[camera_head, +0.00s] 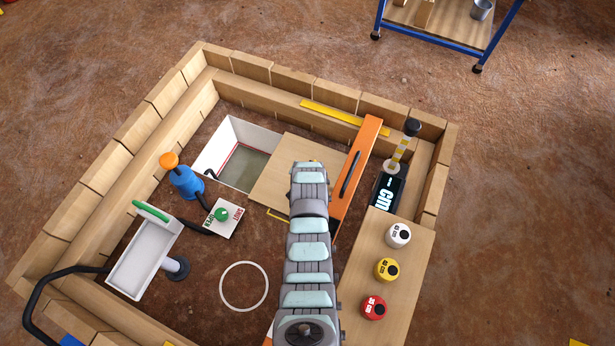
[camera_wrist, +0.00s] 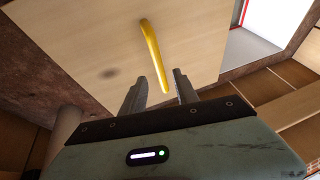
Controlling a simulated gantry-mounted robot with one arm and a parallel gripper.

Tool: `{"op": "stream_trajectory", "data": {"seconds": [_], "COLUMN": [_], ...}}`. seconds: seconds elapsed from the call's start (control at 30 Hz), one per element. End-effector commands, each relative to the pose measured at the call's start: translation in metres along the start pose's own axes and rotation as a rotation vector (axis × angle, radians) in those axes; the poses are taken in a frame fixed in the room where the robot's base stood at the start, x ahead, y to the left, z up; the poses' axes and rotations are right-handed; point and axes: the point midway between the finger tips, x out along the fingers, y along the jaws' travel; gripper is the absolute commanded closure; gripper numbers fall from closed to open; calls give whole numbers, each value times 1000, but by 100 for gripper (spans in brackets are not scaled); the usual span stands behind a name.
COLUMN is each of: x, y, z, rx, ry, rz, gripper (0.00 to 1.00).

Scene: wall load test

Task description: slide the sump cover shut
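The sump cover is a flat pale wooden panel (camera_head: 272,178) beside the white-lined sump pit (camera_head: 228,150). The pit is open on the left, and its floor shows. In the wrist view the panel (camera_wrist: 85,35) carries a yellow bar handle (camera_wrist: 150,50). My gripper (camera_wrist: 158,90) is open, its two grey fingers apart. The near end of the handle shows between the fingertips in that view; I cannot tell the depth gap or any contact. In the head view my arm hides the gripper and part of the cover.
A low timber-block wall (camera_head: 110,160) surrounds the area. An orange beam (camera_head: 356,165) stands right of the cover. A blue pump (camera_head: 184,181), a green-knobbed switch plate (camera_head: 222,217) and a white trough (camera_head: 142,262) lie left. Weights stand on a wooden top (camera_head: 420,250) at right.

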Motion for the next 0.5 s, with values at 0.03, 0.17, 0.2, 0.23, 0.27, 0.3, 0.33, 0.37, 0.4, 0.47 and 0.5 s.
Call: {"op": "stream_trajectory", "data": {"seconds": [0.03,0.17,0.2,0.23,0.27,0.3,0.33,0.37,0.4,0.47,0.5], "x": [9,22,26,28,30,33,35,37,38,40,41], "y": [1,0,1,1,0,0,1,0,0,0,0], "z": [3,1,2,1,1,1,1,1,0,0,0], "rx": [0,0,1,1,1,1,1,0,0,0,0], "ry": [-6,-1,-4,-4,-3,-2,-2,-2,-1,0,0], "rz": [3,1,2,2,1,1,1,1,0,0,0], "gripper": [64,64,64,64,64,64,64,64,64,64,64]}}
